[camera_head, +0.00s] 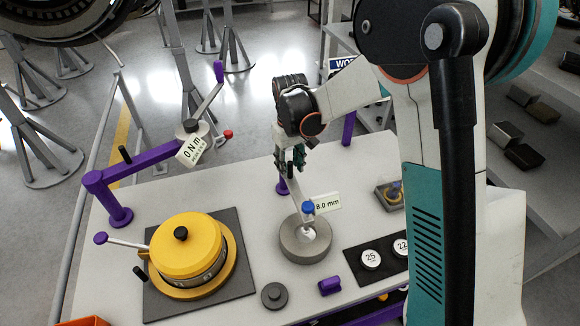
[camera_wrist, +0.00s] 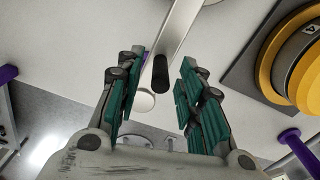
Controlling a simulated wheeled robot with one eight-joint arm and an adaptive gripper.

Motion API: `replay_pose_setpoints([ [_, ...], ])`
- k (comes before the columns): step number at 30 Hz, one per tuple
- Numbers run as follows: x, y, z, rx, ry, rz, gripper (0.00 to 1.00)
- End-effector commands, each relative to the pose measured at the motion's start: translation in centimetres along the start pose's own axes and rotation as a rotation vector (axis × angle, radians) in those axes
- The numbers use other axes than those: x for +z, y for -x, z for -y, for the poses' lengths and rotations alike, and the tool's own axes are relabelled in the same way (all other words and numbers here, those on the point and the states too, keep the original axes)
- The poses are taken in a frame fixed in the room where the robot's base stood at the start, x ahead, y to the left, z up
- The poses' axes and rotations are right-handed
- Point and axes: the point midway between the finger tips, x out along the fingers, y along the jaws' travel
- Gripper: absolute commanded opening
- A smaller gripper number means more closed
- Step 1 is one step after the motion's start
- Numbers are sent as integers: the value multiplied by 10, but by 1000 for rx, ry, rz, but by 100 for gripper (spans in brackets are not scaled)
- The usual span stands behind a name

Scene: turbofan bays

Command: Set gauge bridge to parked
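What I take for the gauge bridge is a pale bar (camera_head: 294,196) that reaches over a grey ring-shaped block (camera_head: 305,243); a blue knob (camera_head: 308,207) and an "8.0 mm" tag (camera_head: 327,202) are at its near end. In the wrist view a pale metal bar (camera_wrist: 178,38) ends in a dark rounded grip (camera_wrist: 160,73). My gripper (camera_head: 291,172) is over the far end of the bar. In the wrist view its teal-padded fingers (camera_wrist: 158,88) are spread apart on both sides of the dark grip, with gaps showing. The far pivot is partly hidden by my gripper.
A purple swing arm (camera_head: 142,169) with a "0 N m" tag stands at the left. A yellow drum (camera_head: 187,246) sits on a dark mat at front left. A small grey knob (camera_head: 274,294), a purple block (camera_head: 329,286) and a dark tray (camera_head: 352,262) of numbered discs lie in front.

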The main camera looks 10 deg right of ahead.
Motion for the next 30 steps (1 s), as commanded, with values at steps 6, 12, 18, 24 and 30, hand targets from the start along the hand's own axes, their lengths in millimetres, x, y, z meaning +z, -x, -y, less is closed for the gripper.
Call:
replay_pose_setpoints([
  [6,0,-8,0,0,0,0,35],
  [12,0,-7,0,0,0,0,32],
  [18,0,-7,0,0,0,0,0],
  [24,0,-7,0,0,3,0,0],
  [30,1,-7,-3,0,46,-1,0],
])
